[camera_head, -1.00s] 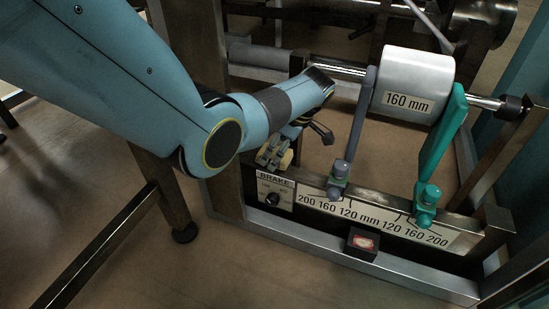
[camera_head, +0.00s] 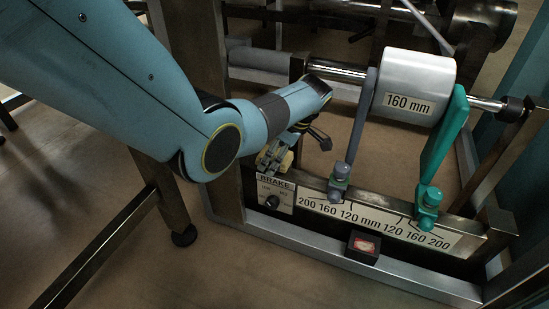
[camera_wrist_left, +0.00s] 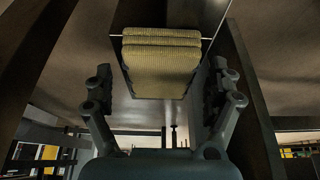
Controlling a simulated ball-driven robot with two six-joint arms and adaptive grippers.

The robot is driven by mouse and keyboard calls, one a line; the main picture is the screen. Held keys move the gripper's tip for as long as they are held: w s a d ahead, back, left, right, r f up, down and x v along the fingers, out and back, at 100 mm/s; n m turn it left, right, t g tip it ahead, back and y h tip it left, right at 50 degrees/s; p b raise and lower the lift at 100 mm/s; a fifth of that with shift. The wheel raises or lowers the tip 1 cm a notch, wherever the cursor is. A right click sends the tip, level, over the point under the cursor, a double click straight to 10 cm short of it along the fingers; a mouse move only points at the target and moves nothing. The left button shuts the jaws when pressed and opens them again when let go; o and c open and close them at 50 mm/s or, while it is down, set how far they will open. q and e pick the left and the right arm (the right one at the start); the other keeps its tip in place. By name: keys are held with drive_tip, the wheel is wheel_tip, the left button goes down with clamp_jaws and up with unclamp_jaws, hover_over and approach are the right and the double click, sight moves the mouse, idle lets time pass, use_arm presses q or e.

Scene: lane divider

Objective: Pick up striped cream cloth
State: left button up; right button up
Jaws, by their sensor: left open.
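The striped cream cloth (camera_wrist_left: 161,62) is folded and hangs in the upper middle of the left wrist view, yellowish in the dim light. In the head view a small pale part of it (camera_head: 268,160) seems to show beside the fingers, mostly hidden by my left gripper. My left gripper (camera_wrist_left: 160,88) is open, with one finger on each side of the cloth in the picture. I cannot tell whether the fingers reach its depth. In the head view the left gripper (camera_head: 285,145) is at the frame's left end, above the brake panel. My right gripper is not in view.
A white roll marked 160 mm (camera_head: 413,88) sits on a steel shaft between a grey arm (camera_head: 357,125) and a green arm (camera_head: 441,140). A dark post (camera_wrist_left: 250,100) stands close right of the gripper.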

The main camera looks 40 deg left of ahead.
use_arm(q)
drive_tip(key=shift+c, duration=0.3)
drive_tip(key=c, duration=1.2)
drive_tip(key=shift+r, duration=0.1)
